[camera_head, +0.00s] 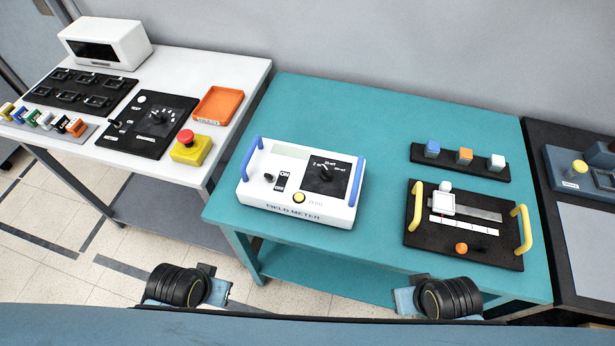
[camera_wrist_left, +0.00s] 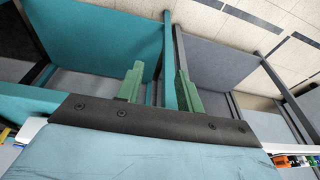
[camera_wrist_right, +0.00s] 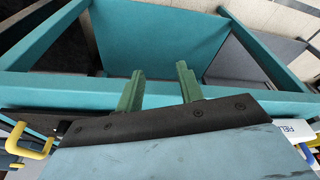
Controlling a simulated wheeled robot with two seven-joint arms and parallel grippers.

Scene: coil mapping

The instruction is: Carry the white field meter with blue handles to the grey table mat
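The white field meter (camera_head: 288,211) with two blue handles stands on the left part of the teal table, one handle (camera_head: 252,158) at its left side and one (camera_head: 356,181) at its right. The grey mat (camera_head: 591,234) lies on the dark table at the right edge of the head view, partly cut off. My left gripper (camera_wrist_left: 158,85) is open and empty, with green fingers apart, low in front of the tables. My right gripper (camera_wrist_right: 158,88) is also open and empty, in front of the teal table. Neither touches the meter.
On the teal table (camera_head: 300,110), a black board with yellow handles (camera_head: 468,222) stands right of the meter, with a block rack (camera_head: 460,162) behind it. A white table at left holds a yellow box with a red button (camera_head: 190,148). A blue-grey device (camera_head: 580,172) stands behind the mat.

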